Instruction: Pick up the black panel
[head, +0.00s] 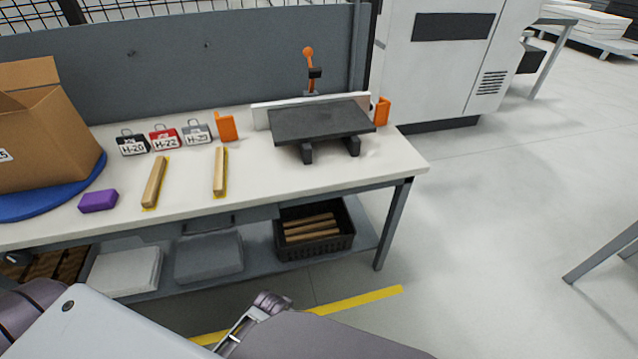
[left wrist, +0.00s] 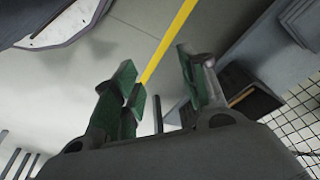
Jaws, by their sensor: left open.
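The black panel (head: 320,122) lies flat on two dark supports on the workbench, in front of a white fence, in the head view. Its right edge is near the right end of the bench. My left gripper (left wrist: 160,75) is open and empty in the left wrist view, with floor and a yellow line beyond its green-padded fingers. It is apart from the panel, which I cannot make out in that view. My right gripper is not in view.
An orange-handled clamp (head: 310,70) stands behind the panel, with orange blocks (head: 227,128) (head: 382,111) to either side. Wooden strips (head: 220,170), labelled weights (head: 165,138), a purple block (head: 98,201) and a cardboard box (head: 45,140) occupy the bench's left.

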